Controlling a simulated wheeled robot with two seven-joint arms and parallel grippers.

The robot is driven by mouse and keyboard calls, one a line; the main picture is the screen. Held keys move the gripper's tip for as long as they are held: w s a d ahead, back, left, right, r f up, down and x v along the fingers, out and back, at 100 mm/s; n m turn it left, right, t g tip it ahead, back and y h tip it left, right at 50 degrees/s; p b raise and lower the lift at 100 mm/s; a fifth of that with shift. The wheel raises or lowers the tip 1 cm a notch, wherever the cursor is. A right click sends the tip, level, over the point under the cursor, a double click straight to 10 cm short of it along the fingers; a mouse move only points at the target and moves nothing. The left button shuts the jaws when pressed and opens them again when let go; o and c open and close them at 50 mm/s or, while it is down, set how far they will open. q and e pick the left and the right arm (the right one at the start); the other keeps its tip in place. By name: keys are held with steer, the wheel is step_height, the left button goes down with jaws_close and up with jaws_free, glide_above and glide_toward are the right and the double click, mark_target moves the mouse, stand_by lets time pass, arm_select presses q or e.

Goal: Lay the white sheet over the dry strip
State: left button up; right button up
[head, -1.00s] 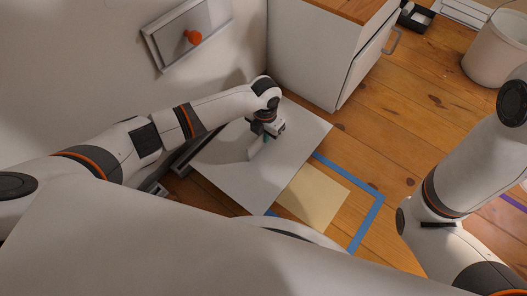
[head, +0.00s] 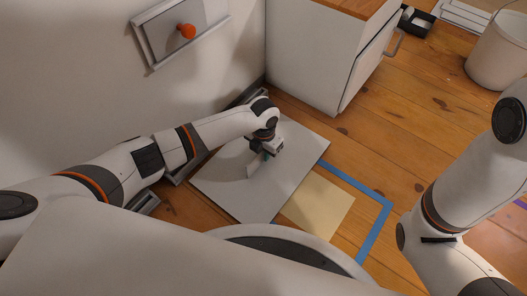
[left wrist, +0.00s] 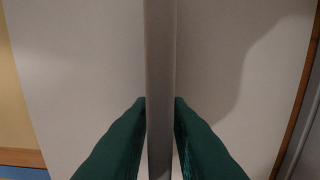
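The white sheet (head: 225,185) is a flat panel low over the floor; I cannot tell whether it touches it. A thin pale upright tab (head: 258,167) stands on it. My left gripper (head: 265,154) is over the sheet, its green fingers closed on both sides of that tab, as the left wrist view shows (left wrist: 160,105). A pale yellow strip (head: 322,203), which seems to be the dry strip, shows to the right of the sheet; the sheet's edge hides its left side. It also shows at the left of the left wrist view (left wrist: 12,105). My right gripper is out of view.
Blue tape (head: 376,225) borders the yellow strip. A white cabinet (head: 310,60) stands behind, and a wall with an orange-knobbed panel (head: 187,31) is at the left. A white bucket (head: 496,50) stands at the far right.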

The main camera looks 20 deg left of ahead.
arm_select(q)
steer(key=shift+o, duration=1)
